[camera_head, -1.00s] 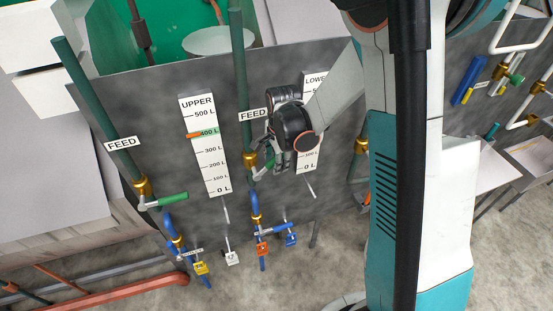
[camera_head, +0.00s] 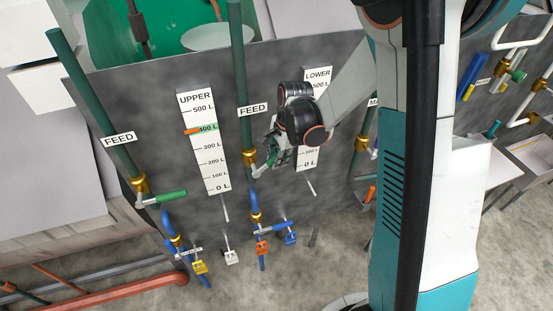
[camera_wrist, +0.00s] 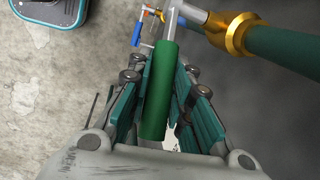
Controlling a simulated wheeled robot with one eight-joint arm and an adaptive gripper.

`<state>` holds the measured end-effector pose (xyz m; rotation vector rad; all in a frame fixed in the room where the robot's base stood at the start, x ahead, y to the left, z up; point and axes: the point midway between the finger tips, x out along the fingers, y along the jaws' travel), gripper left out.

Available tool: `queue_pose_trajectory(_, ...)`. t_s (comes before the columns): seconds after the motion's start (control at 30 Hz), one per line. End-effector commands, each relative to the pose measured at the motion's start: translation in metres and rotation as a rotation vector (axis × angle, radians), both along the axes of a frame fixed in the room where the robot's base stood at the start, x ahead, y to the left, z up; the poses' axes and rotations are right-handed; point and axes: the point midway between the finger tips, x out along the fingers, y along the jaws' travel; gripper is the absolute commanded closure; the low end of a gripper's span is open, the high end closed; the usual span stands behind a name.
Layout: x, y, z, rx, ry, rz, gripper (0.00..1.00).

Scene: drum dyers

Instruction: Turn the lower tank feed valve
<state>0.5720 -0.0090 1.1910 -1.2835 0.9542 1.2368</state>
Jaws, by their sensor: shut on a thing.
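The lower tank feed valve has a green handle (camera_wrist: 157,95) on a grey metal lever, joined to a brass valve body (camera_wrist: 238,34) on a dark green pipe (camera_wrist: 285,50). In the head view, this brass body (camera_head: 249,157) is on the middle FEED pipe (camera_head: 237,80), left of the LOWER gauge (camera_head: 308,160). My gripper (camera_wrist: 163,80) has its teal-padded fingers on both sides of the green handle and is shut on it. In the head view, my gripper (camera_head: 271,150) partly hides the handle and gauge.
Another FEED valve with a green handle (camera_head: 173,196) is at left, near the UPPER gauge (camera_head: 205,150). A grey panel (camera_head: 150,95) is close behind my gripper.

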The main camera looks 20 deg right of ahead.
Motion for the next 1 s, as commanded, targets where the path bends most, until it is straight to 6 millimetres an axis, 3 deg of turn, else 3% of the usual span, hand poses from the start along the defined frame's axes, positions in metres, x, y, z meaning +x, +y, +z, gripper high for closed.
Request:
queue_pose_trajectory(0.5,0.001,-0.017,-0.041,0.409,-0.002,-0.005,1.00)
queue_pose_trajectory(1.0,0.000,-0.017,-0.056,0.629,0.000,-0.002,1.00)
